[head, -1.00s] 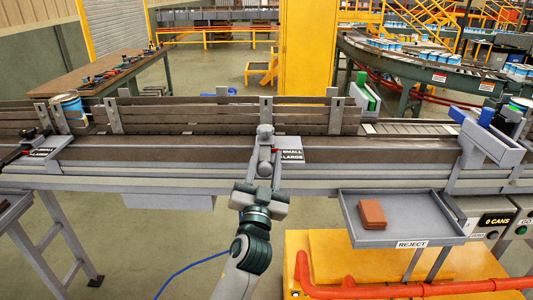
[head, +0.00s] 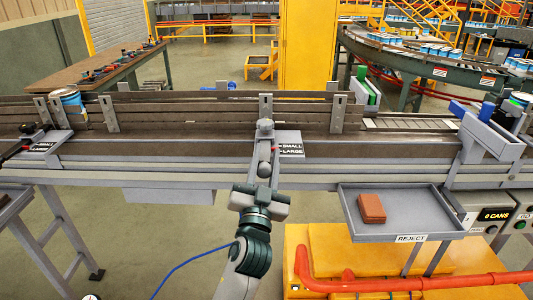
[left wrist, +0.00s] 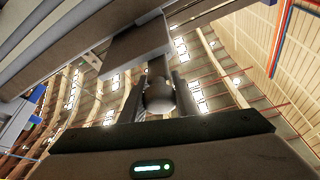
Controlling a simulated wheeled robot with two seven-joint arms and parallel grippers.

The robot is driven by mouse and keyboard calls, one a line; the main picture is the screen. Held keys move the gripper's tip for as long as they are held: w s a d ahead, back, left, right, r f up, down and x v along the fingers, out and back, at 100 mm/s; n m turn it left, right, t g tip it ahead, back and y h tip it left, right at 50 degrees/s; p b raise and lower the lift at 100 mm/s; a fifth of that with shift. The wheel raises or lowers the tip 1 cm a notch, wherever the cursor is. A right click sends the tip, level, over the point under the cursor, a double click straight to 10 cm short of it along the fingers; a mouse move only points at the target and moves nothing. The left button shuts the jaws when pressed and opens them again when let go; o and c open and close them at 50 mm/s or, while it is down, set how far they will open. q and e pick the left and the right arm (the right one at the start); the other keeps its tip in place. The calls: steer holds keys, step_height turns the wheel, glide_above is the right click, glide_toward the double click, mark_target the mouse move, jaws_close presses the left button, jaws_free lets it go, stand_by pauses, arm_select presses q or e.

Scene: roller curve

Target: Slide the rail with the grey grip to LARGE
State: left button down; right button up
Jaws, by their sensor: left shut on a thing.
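The long brown guide rail (head: 200,117) runs along the conveyor, held by upright grey brackets. Its grey grip shows in the left wrist view as a rounded knob (left wrist: 159,95) between my two fingers. In the head view my left gripper (head: 263,172) reaches up from the front to the middle bracket, shut on the grip; the fingers partly hide it. The SMALL / LARGE label (head: 290,148) is just right of the gripper, SMALL above LARGE. A small red pointer (head: 275,150) is at its left edge, close to both words; I cannot tell which it marks. My right gripper is not in view.
A second label plate (head: 42,147) with a dark knob is at left. The reject tray (head: 410,218) with a red-brown block (head: 371,208) hangs at front right. A red pipe (head: 400,284) lies below.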

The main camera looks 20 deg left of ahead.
arm_select(q)
steer(key=shift+f, duration=0.1)
steer(key=c, duration=1.6)
jaws_free()
steer(key=shift+c, duration=0.2)
steer(key=shift+s+d, duration=0.1)
steer(key=shift+s, duration=0.15)
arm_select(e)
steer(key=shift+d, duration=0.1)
